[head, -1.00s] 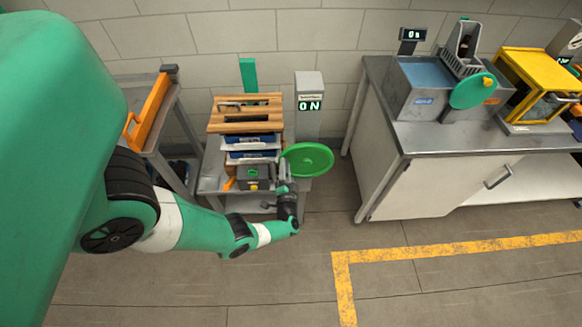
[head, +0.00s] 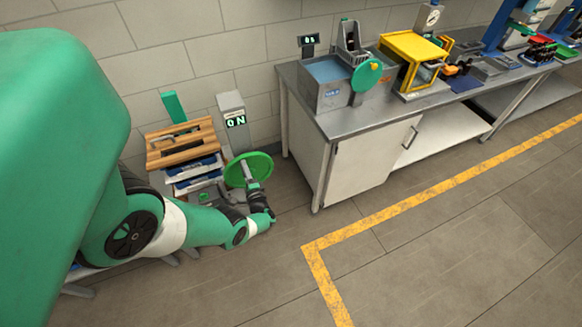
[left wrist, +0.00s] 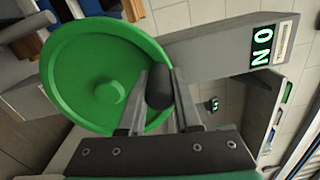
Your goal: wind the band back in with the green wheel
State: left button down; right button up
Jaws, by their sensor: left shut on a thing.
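The green wheel (head: 247,168) is a disc on the side of a grey post (head: 233,110) whose display reads "0 N". In the left wrist view the wheel (left wrist: 75,75) has a round green hub and a dark knob (left wrist: 159,86) near its rim. My left gripper (left wrist: 160,92) has one finger on each side of this knob and is shut on it. In the head view my left gripper (head: 254,186) is at the wheel's lower edge. I cannot make out the band. My right gripper is not in view.
A cart beside the post carries a wooden rack (head: 181,142) and blue-and-white trays (head: 193,170). A metal bench (head: 352,120) to the right holds a blue-topped grey unit with a green disc (head: 366,76) and a yellow frame (head: 405,53). Floor with a yellow line (head: 390,210) is open in front.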

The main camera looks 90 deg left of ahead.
pick_arm(q)
jog(key=shift+w+a+r, duration=0.15)
jog(key=shift+w+a, duration=0.1)
jog(key=shift+w, duration=0.6)
jog(key=c, duration=0.6)
grip_release()
jog(key=p+v, duration=0.1)
jog(key=v, duration=1)
jog(key=shift+d+p, duration=0.25)
jog(key=shift+p, duration=0.1)
jog(key=shift+w, duration=0.1)
